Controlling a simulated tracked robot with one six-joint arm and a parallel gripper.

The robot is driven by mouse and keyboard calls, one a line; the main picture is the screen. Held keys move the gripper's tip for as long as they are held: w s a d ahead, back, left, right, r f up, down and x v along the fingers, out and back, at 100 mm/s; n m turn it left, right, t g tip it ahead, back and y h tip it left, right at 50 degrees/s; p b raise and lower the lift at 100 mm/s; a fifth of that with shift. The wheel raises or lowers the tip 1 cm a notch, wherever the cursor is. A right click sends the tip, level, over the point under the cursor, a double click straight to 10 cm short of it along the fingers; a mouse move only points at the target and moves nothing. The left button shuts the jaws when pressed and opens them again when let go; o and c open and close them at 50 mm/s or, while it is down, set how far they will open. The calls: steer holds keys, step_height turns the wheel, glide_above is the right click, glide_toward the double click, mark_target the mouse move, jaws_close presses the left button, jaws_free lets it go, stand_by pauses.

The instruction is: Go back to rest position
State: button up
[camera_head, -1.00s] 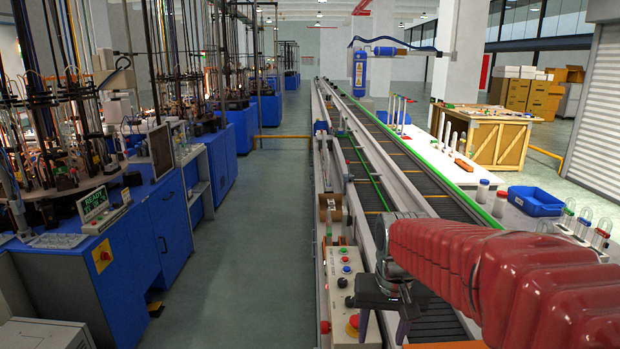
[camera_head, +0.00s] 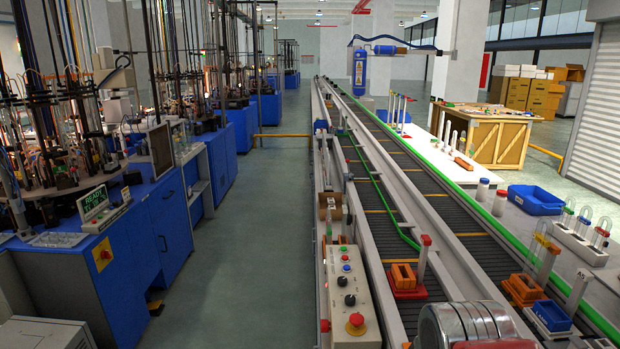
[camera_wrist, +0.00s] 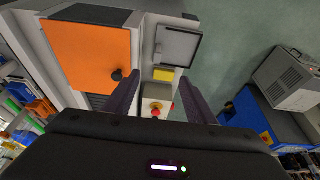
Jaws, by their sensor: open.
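My gripper (camera_wrist: 160,92) shows in the wrist view with its two dark fingers spread apart and nothing between them. It is open and empty. Beyond the fingers the wrist view shows a small panel with red buttons (camera_wrist: 156,108) and an orange panel (camera_wrist: 88,52). In the head view my gripper is out of sight. Only a grey, rounded part of my arm (camera_head: 468,326) shows at the bottom edge, low over the conveyor.
The conveyor (camera_head: 437,178) runs away from me, with orange trays (camera_head: 404,275) on it. A control box (camera_head: 350,296) with a red button stands at its left. A blue bin (camera_head: 535,200) lies on the white table at right. The left aisle (camera_head: 255,240) is clear.

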steer(key=shift+t, duration=0.8)
steer(key=shift+s+d+r, duration=0.15)
steer(key=shift+s+r, duration=1.25)
steer(key=shift+s, duration=0.15)
